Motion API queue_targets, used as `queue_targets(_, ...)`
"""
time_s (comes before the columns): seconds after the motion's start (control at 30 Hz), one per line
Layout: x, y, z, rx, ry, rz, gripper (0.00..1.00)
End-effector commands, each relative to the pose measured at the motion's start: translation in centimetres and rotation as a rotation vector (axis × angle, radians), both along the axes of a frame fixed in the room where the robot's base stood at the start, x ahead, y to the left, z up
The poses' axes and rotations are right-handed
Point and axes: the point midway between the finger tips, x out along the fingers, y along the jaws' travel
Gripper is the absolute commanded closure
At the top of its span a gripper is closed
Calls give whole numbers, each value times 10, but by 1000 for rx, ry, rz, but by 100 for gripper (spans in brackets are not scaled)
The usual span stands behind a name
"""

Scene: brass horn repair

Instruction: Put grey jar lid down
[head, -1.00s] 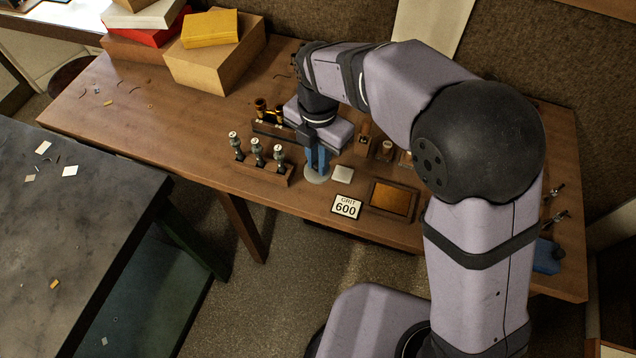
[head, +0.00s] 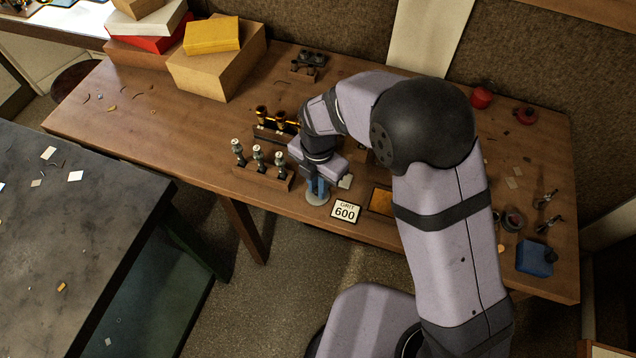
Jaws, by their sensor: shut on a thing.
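The grey jar lid (head: 317,199) is a pale round disc near the table's front edge, left of the GRIT 600 sign (head: 345,212). My gripper (head: 317,190) points down with its blue fingers shut on the lid. The fingers and the hand above hide part of the lid. I cannot tell whether the lid touches the table or is just above it.
A wooden rack (head: 262,178) with several valves stands left of my gripper. Brass parts (head: 279,118) stand behind it. A pale square (head: 345,181) and an orange-brown tray (head: 380,201) lie to the right, partly hidden by my arm. The table's front edge is close.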

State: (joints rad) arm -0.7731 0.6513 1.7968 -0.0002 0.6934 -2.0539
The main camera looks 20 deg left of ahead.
Motion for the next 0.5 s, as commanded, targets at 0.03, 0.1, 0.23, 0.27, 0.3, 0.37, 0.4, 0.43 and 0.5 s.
queue_targets(0.03, 0, 0, 0, 0, 0, 0, 100)
queue_targets(0.1, 0, 0, 0, 0, 0, 0, 100)
queue_targets(0.23, 0, 0, -1, 0, 0, 0, 100)
queue_targets(0.27, 0, 0, -2, 0, 0, 0, 100)
queue_targets(0.3, 0, 0, -3, 0, 0, 0, 100)
queue_targets(0.37, 0, 0, -4, 0, 0, 0, 84)
queue_targets(0.4, 0, 0, -3, 0, 0, 0, 74)
queue_targets(0.43, 0, 0, -3, 0, 0, 0, 67)
queue_targets(0.5, 0, 0, -3, 0, 0, 0, 67)
